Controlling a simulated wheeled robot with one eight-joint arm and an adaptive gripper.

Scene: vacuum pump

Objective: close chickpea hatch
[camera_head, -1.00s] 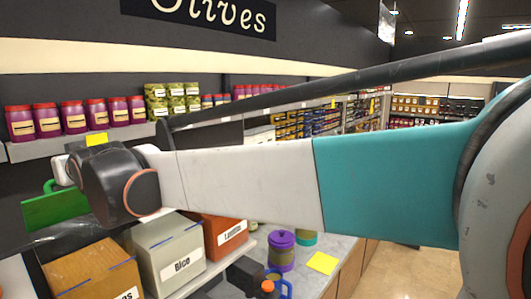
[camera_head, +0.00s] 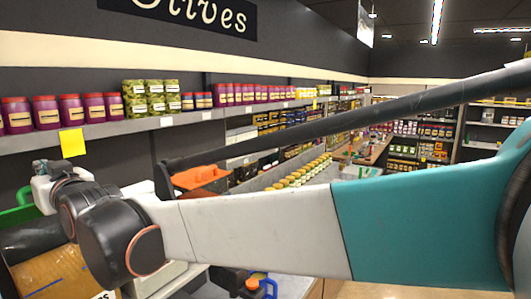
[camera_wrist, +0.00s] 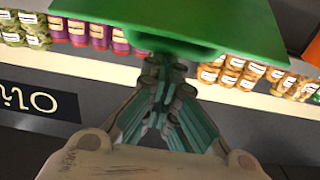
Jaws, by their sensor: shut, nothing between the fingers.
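A green hatch panel (camera_wrist: 190,22) fills the top of the wrist view, and its green edge shows at the far left of the head view (camera_head: 16,214). Below it in the head view is an orange-brown bin (camera_head: 62,272) with a partly cut-off label ending in "s"; I cannot read the full name. My gripper (camera_wrist: 163,75) is shut and empty, its fingertips at the lower edge of the green panel in the wrist view. I cannot tell whether they touch it. In the head view my arm hides the fingers and much of the bins.
A shelf (camera_head: 120,128) with purple jars (camera_head: 94,107) and green-patterned tins (camera_head: 150,98) runs along the wall behind. A yellow tag (camera_head: 72,142) hangs on its edge. An orange item (camera_head: 200,177) shows behind my arm. Blue-handled container (camera_head: 262,285) stands low in the middle.

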